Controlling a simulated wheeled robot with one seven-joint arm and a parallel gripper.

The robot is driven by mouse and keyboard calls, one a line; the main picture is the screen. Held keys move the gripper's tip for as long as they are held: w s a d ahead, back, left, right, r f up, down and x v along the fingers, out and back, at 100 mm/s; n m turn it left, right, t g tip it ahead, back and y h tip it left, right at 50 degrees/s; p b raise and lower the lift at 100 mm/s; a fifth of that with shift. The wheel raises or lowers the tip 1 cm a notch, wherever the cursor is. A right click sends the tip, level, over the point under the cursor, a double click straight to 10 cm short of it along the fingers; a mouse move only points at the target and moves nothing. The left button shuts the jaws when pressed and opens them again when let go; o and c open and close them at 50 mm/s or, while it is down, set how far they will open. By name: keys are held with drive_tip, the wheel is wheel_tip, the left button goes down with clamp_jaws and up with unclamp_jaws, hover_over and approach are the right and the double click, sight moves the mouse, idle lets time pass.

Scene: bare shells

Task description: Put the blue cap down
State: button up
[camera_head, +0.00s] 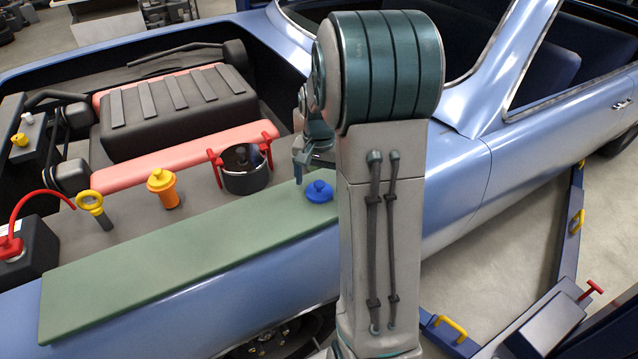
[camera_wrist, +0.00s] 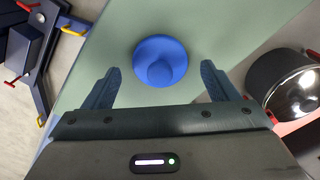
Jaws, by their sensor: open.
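The blue cap (camera_head: 319,191) rests on the green mat (camera_head: 150,275) laid over the car's fender, near the mat's right end. In the wrist view the cap (camera_wrist: 160,62) is a round disc with a knob on top. It lies just beyond the fingertips, centred between them. My gripper (camera_wrist: 160,82) is open and empty, with a finger to each side of the cap and clear of it. In the head view my gripper (camera_head: 306,170) is partly hidden behind my arm, beside the cap.
A dark pot with red handles (camera_head: 245,172) stands close to the cap. An orange bottle (camera_head: 162,188), a yellow-ringed dipstick (camera_head: 92,205) and a battery with a red cable (camera_head: 28,250) are farther left. Most of the green mat is bare.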

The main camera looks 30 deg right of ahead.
sight(319, 183)
wheel_tip(319, 183, up, 10)
drive_tip(key=s+a+n+t, duration=0.1)
drive_tip(key=s+a+n, duration=0.3)
drive_tip(key=s+a, duration=0.3)
drive_tip(key=s+a+f+n+t, duration=0.1)
drive_tip(key=s+a+n+t, duration=0.1)
drive_tip(key=s+a+n, duration=0.2)
drive_tip(key=s+a, duration=0.3)
drive_tip(key=s, duration=0.5)
drive_tip(key=shift+f+n, duration=0.25)
drive_tip(key=shift+n, duration=0.05)
